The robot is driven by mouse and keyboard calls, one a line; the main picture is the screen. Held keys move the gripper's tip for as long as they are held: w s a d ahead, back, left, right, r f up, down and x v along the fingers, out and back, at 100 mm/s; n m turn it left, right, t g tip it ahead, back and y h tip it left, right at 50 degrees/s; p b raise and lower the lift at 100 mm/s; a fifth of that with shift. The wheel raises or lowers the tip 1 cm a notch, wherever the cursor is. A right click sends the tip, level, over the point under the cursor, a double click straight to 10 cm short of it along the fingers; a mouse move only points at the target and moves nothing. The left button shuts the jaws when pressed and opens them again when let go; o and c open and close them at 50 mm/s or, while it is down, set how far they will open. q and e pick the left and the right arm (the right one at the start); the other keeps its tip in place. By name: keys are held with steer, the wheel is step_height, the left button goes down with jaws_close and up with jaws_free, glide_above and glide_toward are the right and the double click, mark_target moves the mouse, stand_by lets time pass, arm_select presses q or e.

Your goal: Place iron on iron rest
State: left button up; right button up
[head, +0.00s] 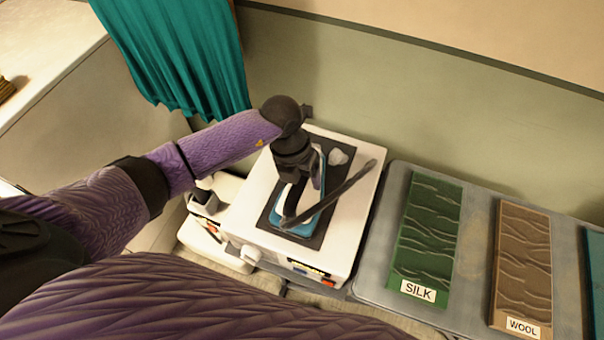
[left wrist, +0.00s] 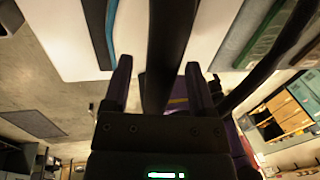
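The iron (head: 306,220), with a blue body and a dark handle, is over the dark rest pad (head: 267,222) on top of a white station (head: 345,238). I cannot tell whether it touches the pad. My left gripper (head: 301,186) reaches down over the iron from above and hides part of it. In the left wrist view, the fingers of my left gripper (left wrist: 158,62) stand apart on both sides of the dark handle (left wrist: 170,45). A gap shows between the left-hand finger and the handle. My right gripper is not in view.
A grey board to the right carries a green SILK panel (head: 428,235) and a brown WOOL panel (head: 522,265). A teal curtain (head: 180,50) hangs at the back left. A dark bar (head: 345,190) slants across the pad. A smaller white unit (head: 215,240) stands left of the station.

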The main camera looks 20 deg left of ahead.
arm_select(q)
steer(key=shift+r, duration=0.2)
steer(key=p+v, duration=0.1)
steer(key=v, duration=1.1)
steer(key=shift+p, duration=0.35)
stand_by(0.3)
